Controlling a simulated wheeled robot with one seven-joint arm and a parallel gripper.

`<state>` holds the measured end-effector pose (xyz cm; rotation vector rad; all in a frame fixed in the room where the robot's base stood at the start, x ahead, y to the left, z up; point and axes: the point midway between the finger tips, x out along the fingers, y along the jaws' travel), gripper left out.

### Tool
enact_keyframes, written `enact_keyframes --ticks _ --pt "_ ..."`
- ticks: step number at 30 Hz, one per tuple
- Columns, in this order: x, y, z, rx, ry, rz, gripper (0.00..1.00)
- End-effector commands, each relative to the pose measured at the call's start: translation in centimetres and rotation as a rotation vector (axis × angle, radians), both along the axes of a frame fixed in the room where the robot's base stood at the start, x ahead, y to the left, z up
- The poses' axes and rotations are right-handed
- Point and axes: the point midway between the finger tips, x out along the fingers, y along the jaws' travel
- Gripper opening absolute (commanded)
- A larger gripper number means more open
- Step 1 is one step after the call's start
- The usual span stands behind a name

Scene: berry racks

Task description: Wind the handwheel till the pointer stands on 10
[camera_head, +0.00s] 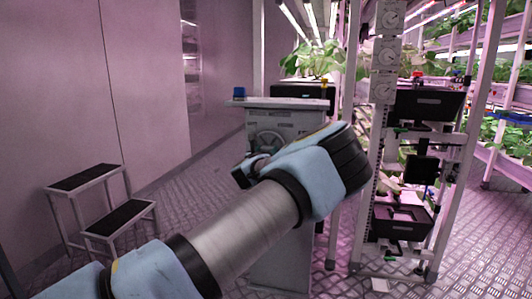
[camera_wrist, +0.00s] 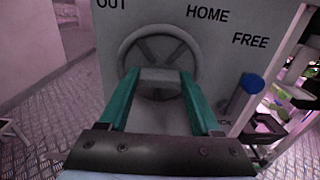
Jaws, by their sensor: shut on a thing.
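The grey handwheel (camera_wrist: 126,49) is on the front of a pale cabinet, which also shows in the head view (camera_head: 285,121). The wheel's upper rim and spokes show in the wrist view, and part of it shows in the head view (camera_head: 267,139). My gripper (camera_wrist: 160,78), with green fingers, is at the lower middle of the wheel. It is shut on a grey block-like part of the handwheel between its fingertips. In the head view my gripper (camera_head: 246,173) is partly hidden by my wrist. I cannot make out the pointer or the number 10.
A blue-knobbed lever (camera_wrist: 252,83) sticks out right of the wheel, near the word FREE. OUT and HOME are printed above. A plant rack (camera_head: 437,104) with dials on its post stands at the right. A step stool (camera_head: 86,178) stands at the left, with open floor between.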

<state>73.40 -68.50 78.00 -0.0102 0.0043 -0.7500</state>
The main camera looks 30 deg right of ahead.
Motion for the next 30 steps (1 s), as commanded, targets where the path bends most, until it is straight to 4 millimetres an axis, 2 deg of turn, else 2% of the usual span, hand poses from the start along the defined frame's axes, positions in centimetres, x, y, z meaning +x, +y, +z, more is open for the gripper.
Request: enact_keyframes --ticks 30 --pt "0.36 0.4 -0.32 -0.703 0.654 0.001 0.09"
